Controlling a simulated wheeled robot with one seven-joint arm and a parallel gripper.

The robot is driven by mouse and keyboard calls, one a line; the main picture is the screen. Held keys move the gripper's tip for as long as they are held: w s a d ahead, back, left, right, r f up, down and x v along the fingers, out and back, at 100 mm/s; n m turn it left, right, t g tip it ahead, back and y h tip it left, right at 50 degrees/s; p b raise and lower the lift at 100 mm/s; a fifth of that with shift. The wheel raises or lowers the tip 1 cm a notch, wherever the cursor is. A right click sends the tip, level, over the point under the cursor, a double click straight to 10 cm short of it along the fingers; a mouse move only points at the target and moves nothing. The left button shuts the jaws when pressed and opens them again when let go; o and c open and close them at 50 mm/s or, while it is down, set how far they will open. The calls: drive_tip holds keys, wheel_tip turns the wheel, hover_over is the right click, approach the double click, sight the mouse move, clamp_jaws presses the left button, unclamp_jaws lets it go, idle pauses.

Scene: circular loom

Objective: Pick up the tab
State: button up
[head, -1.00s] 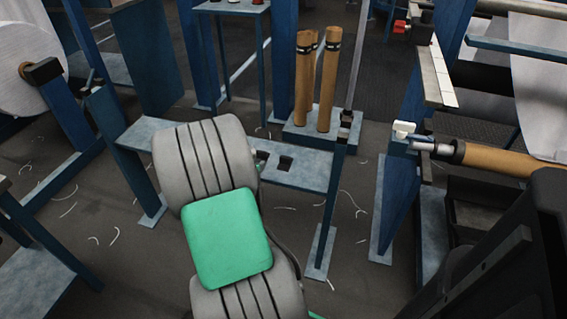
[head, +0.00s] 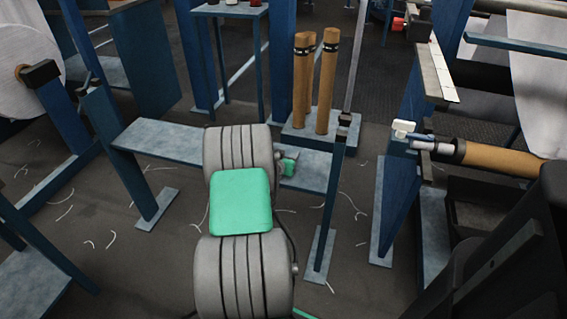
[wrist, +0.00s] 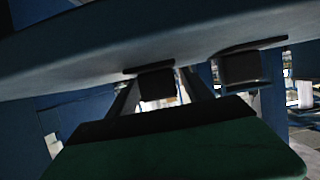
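My gripper (wrist: 158,88) shows in the wrist view as two dark fingers, spread apart, reaching up from its dark green body. A small dark block (wrist: 157,80) sits between the fingertips, just under a pale metal underside; I cannot tell whether they touch it. A second dark block (wrist: 240,68) is to its right. I cannot tell whether either block is the tab. In the head view a small white piece (head: 403,128) sits at the end of a roller on the right, well away from my arm.
The low blue-grey shelf (head: 165,143) lies behind my arm. Its right post (head: 332,195) stands close by. Brown tubes (head: 327,88) stand upright behind it. A blue frame (head: 392,205) is at right. The floor holds loose pale threads.

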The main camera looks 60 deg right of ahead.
clamp_jaws()
idle(0.4)
wheel_tip(320, 180, up, 10)
drive_tip(key=p, duration=0.3)
drive_tip(key=c, duration=0.5)
unclamp_jaws()
clamp_jaws()
drive_tip(key=shift+w, duration=0.1)
